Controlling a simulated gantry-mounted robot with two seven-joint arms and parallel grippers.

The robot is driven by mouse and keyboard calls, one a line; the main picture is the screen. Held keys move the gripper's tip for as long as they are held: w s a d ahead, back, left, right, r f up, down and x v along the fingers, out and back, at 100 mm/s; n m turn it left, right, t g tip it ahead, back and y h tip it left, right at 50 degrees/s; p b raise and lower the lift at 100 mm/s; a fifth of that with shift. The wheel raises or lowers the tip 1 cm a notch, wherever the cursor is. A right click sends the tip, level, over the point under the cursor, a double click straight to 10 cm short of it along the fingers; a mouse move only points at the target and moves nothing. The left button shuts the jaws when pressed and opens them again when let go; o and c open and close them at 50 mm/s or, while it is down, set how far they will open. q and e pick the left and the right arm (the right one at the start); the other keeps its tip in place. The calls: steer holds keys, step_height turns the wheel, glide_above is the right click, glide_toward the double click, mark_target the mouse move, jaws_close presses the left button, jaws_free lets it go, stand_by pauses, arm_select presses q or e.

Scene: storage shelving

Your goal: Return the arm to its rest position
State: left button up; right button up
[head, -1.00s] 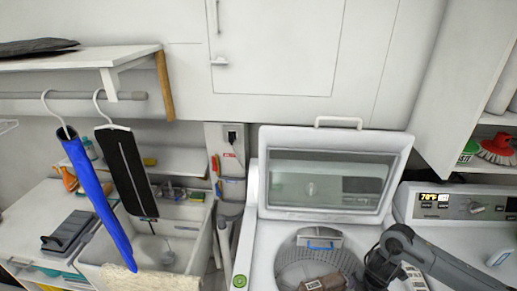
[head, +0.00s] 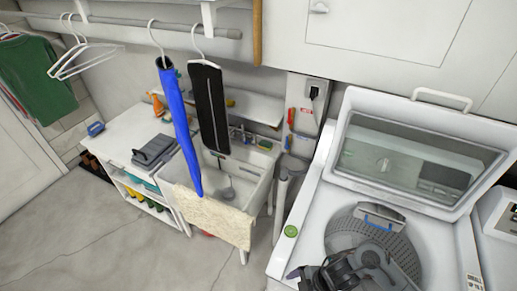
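My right arm's gripper (head: 318,275) shows at the bottom of the head view, in front of the open washer (head: 312,225). It is dark grey, with its end toward the left, and overlaps the lower part of the washer opening. Its fingers are too dark and small to tell whether they are open or shut, and I see no held object clearly. My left gripper is not in view.
The washer's lid (head: 400,150) stands raised. A sink (head: 262,165) with a cream cloth (head: 215,215) on its front edge is to the left. Blue (head: 178,120) and black (head: 208,110) garments hang above it. The floor (head: 110,240) at left is clear.

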steer(key=s+d+r+m+t+h, duration=0.2)
steer(key=s+d+r+m+h, duration=0.15)
steer(key=s+d+m, duration=0.45)
steer(key=s+d+r+m+t+h, duration=0.25)
steer(key=s+d+m+h, duration=0.3)
steer(key=d, duration=0.45)
steer(key=a+r+m+g+y, duration=0.1)
steer(key=a+m+y, duration=0.2)
steer(key=a, duration=0.6)
steer(key=shift+w+m+p, duration=0.15)
steer(key=shift+m+p, duration=0.3)
steer(key=shift+a, duration=0.1)
